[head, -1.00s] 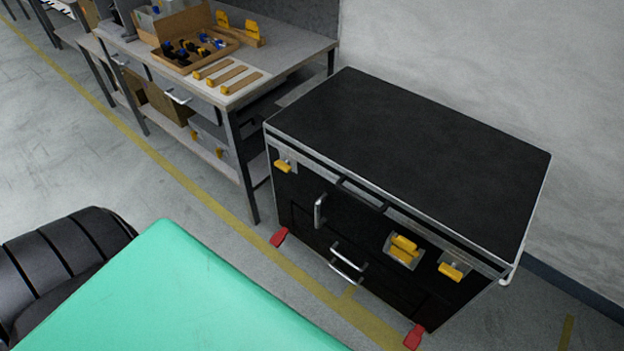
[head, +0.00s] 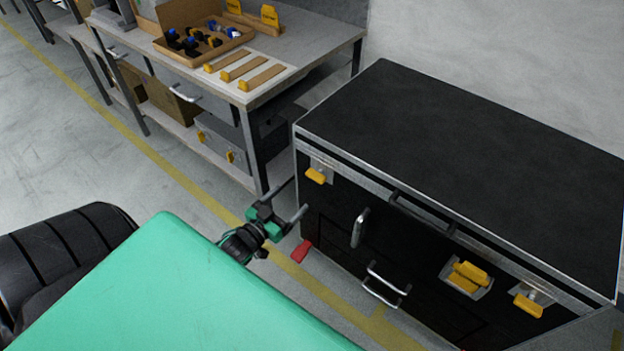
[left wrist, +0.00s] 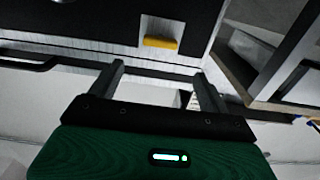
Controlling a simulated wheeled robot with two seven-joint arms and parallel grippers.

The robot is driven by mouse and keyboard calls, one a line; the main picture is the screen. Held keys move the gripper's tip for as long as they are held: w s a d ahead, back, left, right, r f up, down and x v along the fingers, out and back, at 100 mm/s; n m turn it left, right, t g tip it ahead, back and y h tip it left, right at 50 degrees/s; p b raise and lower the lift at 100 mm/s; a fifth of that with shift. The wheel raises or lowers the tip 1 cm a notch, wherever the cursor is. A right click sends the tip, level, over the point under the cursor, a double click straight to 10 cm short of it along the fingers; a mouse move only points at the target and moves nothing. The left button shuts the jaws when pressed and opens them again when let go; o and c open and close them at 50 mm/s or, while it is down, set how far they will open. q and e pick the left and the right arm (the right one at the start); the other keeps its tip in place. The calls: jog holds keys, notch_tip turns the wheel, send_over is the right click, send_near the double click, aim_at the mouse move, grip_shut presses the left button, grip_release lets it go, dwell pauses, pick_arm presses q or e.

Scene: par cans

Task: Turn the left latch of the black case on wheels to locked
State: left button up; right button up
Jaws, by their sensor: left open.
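The black case (head: 440,140) stands at the right in the head view, its lid shut. Its left latch (head: 316,176) is a yellow handle on a metal plate at the front's upper left corner, lying roughly crosswise. In the left wrist view the latch (left wrist: 160,42) shows beyond the fingertips, with the case turned upside down. My left gripper (head: 296,198) is open and empty, just left of and below the latch, apart from it. Its fingers also show in the left wrist view (left wrist: 160,72). My right gripper is out of sight.
A middle yellow latch (head: 467,277) and a right yellow latch (head: 528,305) are on the case front. Metal handles (head: 360,228) stick out, and a red pedal (head: 301,251) sits low. A workbench (head: 300,62) stands close on the left. Floor is clear in front.

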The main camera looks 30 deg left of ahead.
aim_at(313, 178)
pick_arm(q)
jog(key=w, duration=0.7)
jog(key=w+d, duration=0.1)
jog(key=w, duration=0.3)
jog(key=shift+c, duration=0.2)
jog(key=c, duration=1)
